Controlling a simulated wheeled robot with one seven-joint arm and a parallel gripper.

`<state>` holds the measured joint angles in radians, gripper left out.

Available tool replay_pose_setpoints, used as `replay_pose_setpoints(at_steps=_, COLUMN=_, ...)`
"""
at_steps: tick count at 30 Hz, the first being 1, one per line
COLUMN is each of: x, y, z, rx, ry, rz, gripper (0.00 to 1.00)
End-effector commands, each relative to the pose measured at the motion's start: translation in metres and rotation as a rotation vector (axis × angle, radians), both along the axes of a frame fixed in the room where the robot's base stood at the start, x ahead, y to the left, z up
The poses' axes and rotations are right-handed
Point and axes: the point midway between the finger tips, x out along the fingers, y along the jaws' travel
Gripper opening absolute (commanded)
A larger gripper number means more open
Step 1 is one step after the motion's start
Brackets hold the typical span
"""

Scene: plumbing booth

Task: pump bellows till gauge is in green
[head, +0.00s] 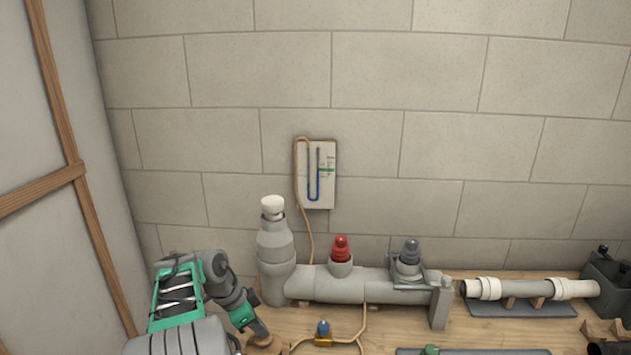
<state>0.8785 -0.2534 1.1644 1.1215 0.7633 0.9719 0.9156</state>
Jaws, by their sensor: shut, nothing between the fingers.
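The gauge (315,174) is a white board on the wall with a U-shaped tube holding blue liquid. A small green mark (327,170) sits at the right of the tube. The exact liquid levels are too small to read. My gripper (262,340) is shut and points down at the bottom of the head view. Its tips are over a brown round thing (268,348), which looks like the bellows and is cut off by the frame edge. I cannot tell whether they touch. A tan hose leads right from it to a small valve with a blue knob (323,328).
A grey pipe assembly (330,283) with a red plug (341,249) and a grey plug (410,252) stands behind my gripper. A white-capped upright pipe (275,250) is at its left end. A white pipe (530,288) lies at the right, beside a dark toolbox (608,275).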

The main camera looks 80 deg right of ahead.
Motion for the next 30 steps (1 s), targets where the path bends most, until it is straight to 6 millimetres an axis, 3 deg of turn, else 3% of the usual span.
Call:
replay_pose_setpoints(at_steps=1, x=0.000, y=0.001, z=-0.007, rx=0.003, ry=0.002, rz=0.001, gripper=0.00)
replay_pose_setpoints(at_steps=5, x=0.000, y=0.001, z=-0.001, rx=0.003, ry=0.002, rz=0.001, gripper=0.00)
replay_pose_setpoints(at_steps=16, x=0.000, y=0.001, z=0.032, rx=0.003, ry=0.001, rz=0.001, gripper=0.00)
replay_pose_setpoints(at_steps=25, x=0.001, y=0.001, z=0.032, rx=0.003, ry=0.001, rz=0.005, gripper=0.00)
replay_pose_setpoints(at_steps=28, x=0.014, y=0.008, z=0.038, rx=0.010, ry=-0.002, rz=0.072, gripper=0.00)
replay_pose_setpoints(at_steps=30, x=0.035, y=0.021, z=0.047, rx=0.025, ry=-0.006, rz=0.192, gripper=0.00)
